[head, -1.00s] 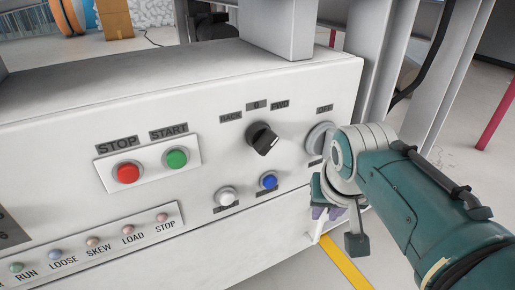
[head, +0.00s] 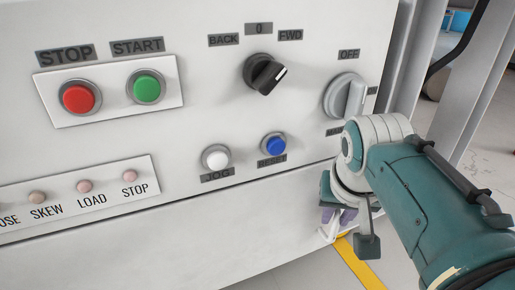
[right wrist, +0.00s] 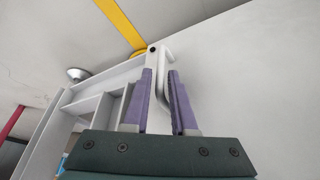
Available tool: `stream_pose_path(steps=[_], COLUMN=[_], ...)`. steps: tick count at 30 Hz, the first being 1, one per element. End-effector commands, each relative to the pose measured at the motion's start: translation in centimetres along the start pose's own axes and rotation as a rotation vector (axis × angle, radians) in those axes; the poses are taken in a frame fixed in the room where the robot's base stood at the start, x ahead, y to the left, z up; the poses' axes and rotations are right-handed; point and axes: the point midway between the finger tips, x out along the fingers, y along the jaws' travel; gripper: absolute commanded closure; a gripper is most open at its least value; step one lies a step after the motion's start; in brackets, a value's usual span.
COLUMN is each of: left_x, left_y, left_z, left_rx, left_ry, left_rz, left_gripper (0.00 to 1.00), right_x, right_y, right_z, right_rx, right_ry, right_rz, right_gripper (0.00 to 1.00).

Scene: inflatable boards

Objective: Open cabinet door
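The white cabinet's lower front (head: 200,245) fills the bottom of the head view below a seam. It looks closed, though its full outline is out of frame. A white bent handle (right wrist: 165,52) stands off the pale cabinet face in the right wrist view. My right gripper (head: 338,216) points down at the lower front's right end in the head view, partly hidden by its own wrist. In the right wrist view its purple fingers (right wrist: 161,75) are apart, with the handle between and just beyond them. I cannot tell whether they touch it. My left gripper is not in view.
Above the seam is a control panel with a red button (head: 78,98), a green button (head: 147,87), a black knob (head: 264,73), a grey switch (head: 345,97) and a blue button (head: 274,145). A grey post (head: 405,55) stands at right. A yellow floor stripe (head: 357,263) runs below.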

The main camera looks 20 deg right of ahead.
Motion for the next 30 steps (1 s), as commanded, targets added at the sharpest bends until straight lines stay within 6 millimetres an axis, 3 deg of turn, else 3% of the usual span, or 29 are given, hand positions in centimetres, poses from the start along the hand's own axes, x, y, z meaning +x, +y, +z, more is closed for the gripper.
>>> stream_pose_path(steps=[3, 10, 30], left_x=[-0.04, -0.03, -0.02], left_y=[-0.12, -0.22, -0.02], left_z=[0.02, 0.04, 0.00], left_rx=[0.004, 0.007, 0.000], left_ry=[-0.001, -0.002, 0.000], left_rz=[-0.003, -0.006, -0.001], left_gripper=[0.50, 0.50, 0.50], right_x=[-0.04, -0.02, 0.02], right_y=[-0.01, 0.01, 0.06], right_z=[-0.01, 0.00, 0.02], right_rx=[0.000, 0.000, 0.002], right_ry=[0.000, 0.000, 0.000], right_rz=[0.000, 0.000, 0.000], right_gripper=[0.76, 1.00, 1.00])
